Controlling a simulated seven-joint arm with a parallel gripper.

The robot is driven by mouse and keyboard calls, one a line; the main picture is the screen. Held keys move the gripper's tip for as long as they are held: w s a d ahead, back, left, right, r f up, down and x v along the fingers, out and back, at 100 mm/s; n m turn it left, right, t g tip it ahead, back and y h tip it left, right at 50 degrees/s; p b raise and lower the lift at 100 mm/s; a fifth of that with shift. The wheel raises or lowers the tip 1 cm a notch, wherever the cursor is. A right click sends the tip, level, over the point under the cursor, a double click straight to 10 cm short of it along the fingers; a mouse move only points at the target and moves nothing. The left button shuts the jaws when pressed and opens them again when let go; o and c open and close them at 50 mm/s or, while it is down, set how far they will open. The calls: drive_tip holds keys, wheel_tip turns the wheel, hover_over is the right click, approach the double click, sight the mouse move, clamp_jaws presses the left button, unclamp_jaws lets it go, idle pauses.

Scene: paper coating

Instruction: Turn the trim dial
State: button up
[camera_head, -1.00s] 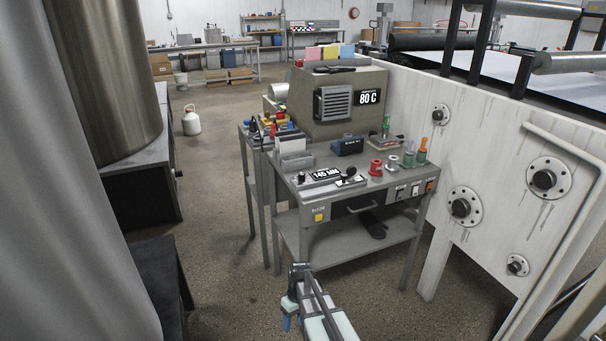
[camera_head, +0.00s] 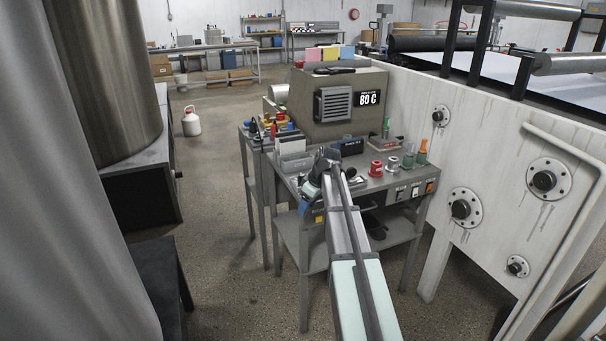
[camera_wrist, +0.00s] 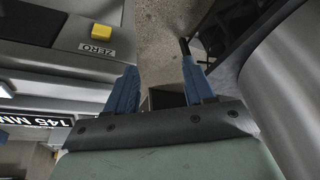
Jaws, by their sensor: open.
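The bench (camera_head: 405,182) carries a trim panel with a 145 MM display (camera_wrist: 38,120), partly visible at the left of the wrist view. In the head view my arm covers most of this panel, and I cannot make out the trim dial. My gripper (camera_head: 303,207) is at the bench's front left edge, pointing down. In the wrist view its two blue fingers (camera_wrist: 158,78) are spread apart with nothing between them. A yellow ZERO button (camera_wrist: 101,36) on the bench front is close to the fingers.
A heater box (camera_head: 340,100) reading 80 C stands at the bench's back. A white machine wall (camera_head: 465,160) with knobs bounds the right side. Open floor (camera_head: 215,230) lies left.

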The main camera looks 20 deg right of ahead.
approach(302, 175)
drive_tip(key=shift+t, duration=0.6)
drive_tip(key=x, duration=0.8)
drive_tip(key=shift+s+f, duration=0.2)
drive_tip(key=shift+f, duration=0.25)
clamp_jaws()
